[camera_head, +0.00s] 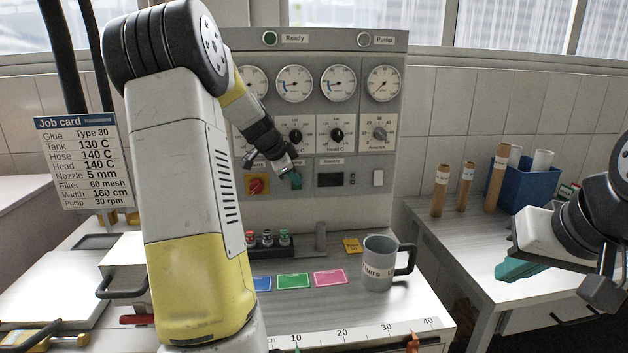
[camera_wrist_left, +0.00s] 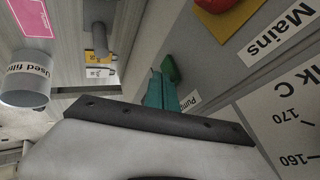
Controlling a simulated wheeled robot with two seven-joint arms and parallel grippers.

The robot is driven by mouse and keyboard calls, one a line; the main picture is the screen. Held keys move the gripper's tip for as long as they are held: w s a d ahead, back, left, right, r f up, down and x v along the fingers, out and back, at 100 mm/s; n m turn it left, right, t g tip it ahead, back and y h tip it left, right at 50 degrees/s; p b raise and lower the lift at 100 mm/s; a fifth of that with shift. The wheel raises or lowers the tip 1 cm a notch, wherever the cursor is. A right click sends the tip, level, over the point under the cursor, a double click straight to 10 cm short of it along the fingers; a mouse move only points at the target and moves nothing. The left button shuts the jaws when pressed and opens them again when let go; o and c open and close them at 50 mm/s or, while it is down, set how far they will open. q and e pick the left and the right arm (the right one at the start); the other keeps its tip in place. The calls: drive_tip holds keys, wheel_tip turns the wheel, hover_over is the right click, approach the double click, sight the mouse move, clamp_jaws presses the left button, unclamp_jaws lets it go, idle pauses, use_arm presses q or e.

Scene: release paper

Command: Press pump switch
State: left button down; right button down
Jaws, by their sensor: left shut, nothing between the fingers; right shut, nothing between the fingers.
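The pump switch (camera_wrist_left: 169,69) is a small green part beside the partly covered "Pump" label (camera_wrist_left: 190,103) on the grey control panel (camera_head: 350,209). My left gripper (camera_head: 296,181) is shut and empty, reaching the panel right of the red mains knob (camera_head: 257,185). Its teal fingers also show in the left wrist view (camera_wrist_left: 160,88), with tips right at the switch; I cannot tell whether they touch. In the head view the gripper mostly hides the switch. The Pump lamp (camera_head: 364,40) looks unlit; the Ready lamp (camera_head: 270,38) is green. My right gripper (camera_head: 517,269) is shut and empty at the right.
A grey mug (camera_head: 378,265) stands on the bench below the panel, near coloured cards (camera_head: 293,281) and a ruler strip (camera_head: 365,333). Brown tubes (camera_head: 442,190) and a blue bin (camera_head: 512,183) stand on the right bench. A job card (camera_head: 80,160) is at left.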

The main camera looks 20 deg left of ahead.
use_arm(q)
drive_tip(key=shift+w, duration=0.1)
drive_tip(key=shift+w+a+r, duration=0.15)
drive_tip(key=shift+w, duration=0.05)
drive_tip(key=shift+r, duration=0.1)
idle(0.3)
drive_tip(key=shift+r, duration=0.7)
